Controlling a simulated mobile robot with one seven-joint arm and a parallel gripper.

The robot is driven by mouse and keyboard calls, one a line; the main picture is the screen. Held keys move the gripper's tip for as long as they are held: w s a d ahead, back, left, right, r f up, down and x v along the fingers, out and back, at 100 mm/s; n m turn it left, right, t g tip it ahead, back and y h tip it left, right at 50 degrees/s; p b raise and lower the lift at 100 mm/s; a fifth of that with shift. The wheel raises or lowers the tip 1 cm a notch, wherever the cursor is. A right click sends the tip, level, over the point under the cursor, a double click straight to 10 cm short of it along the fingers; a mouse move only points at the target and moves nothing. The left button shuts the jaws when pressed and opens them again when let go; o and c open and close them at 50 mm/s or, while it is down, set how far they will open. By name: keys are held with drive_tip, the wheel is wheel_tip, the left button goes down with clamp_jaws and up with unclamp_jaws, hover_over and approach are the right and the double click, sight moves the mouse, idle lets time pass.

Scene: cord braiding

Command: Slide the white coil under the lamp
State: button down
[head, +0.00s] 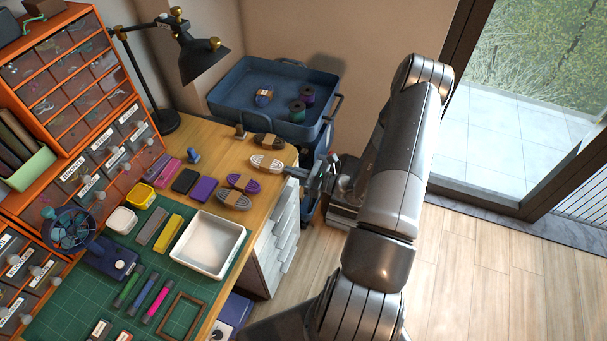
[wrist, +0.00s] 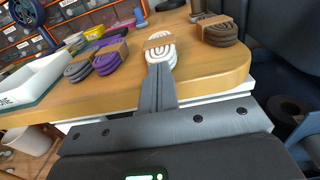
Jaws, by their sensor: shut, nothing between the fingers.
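The white coil (head: 266,163), with a tan paper band, lies on the wooden table near its right edge. It also shows in the wrist view (wrist: 160,50), straight ahead of my fingertips. My gripper (head: 308,172) is at the table's right edge, on the right side of the coil. In the wrist view its fingers (wrist: 158,72) are shut together and empty, pointing at the coil's near end; whether they touch it I cannot tell. The black lamp (head: 203,60) stands at the back of the table, its shade hanging left of and behind the coil.
A dark brown coil (head: 269,141) lies just behind the white one. A purple coil (head: 243,182) and a grey coil (head: 233,201) lie in front. A small blue object (head: 194,156) stands to the left. A blue tray cart (head: 226,92) with spools stands behind the table.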

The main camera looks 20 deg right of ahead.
sight(274, 164)
drive_tip(key=shift+w, duration=0.1)
drive_tip(key=x, duration=0.6)
drive_tip(key=shift+w+a, duration=0.15)
drive_tip(key=shift+a, duration=0.05)
